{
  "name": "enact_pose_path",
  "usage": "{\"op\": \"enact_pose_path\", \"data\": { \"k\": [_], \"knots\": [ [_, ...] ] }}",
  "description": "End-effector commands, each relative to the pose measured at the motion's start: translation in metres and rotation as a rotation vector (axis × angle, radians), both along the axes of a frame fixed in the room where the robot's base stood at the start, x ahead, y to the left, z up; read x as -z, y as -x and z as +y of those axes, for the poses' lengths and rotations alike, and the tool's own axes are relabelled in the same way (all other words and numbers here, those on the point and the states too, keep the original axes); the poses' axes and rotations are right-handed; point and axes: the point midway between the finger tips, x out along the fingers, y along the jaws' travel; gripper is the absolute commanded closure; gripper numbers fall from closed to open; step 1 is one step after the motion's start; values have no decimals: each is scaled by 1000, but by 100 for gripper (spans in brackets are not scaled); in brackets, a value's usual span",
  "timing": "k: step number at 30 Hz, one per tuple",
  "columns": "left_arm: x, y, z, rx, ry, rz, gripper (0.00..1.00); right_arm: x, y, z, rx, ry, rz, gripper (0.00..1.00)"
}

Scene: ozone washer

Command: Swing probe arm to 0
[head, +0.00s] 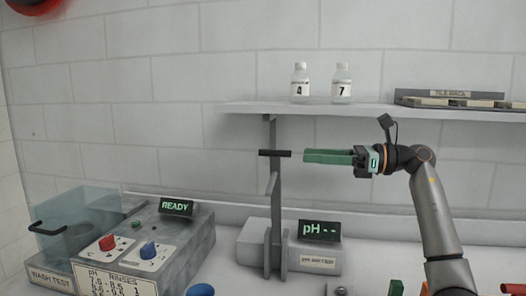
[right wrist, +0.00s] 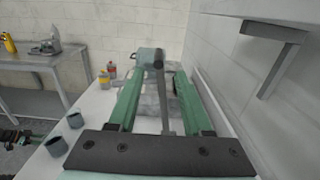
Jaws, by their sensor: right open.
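The pH meter (head: 316,261) sits on the bench with a "pH --" display (head: 320,230). A grey post (head: 275,215) rises from it, with a short dark horizontal bar (head: 275,153) near its top, which I take to be the probe arm. My right gripper (head: 304,156) is just right of the bar in the head view, at about its height. In the right wrist view its green fingers (right wrist: 158,88) are spread apart, with the dark bar end (right wrist: 158,61) between or beyond them. Contact cannot be told. No "0" mark is readable.
A shelf (head: 400,112) with bottles marked 4 (head: 299,85) and 7 (head: 342,86) and a tile rack (head: 450,100) is above. The washer (head: 185,250) with a READY display, red knob (head: 107,243) and blue knob (head: 148,250) stands left.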

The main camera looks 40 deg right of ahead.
Motion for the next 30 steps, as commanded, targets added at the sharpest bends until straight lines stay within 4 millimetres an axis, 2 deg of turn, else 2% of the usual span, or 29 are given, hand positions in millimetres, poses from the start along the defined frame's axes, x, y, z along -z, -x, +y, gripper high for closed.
{"op": "enact_pose_path", "data": {
  "k": [5,13,18,24,30],
  "knots": [
    [-8,4,2,-4,-1,0,50,-3,-18,16,-4,-1,-2,50],
    [-13,14,15,-25,-19,13,50,-4,-62,51,-6,-3,-3,50],
    [-20,14,15,-26,-18,12,50,-3,-83,67,-3,-3,-1,50],
    [-25,13,13,-25,-15,10,50,-1,-94,76,-1,-1,-1,50],
    [-25,13,12,-25,-13,11,50,0,-96,77,-1,-1,-1,50]
  ]
}}
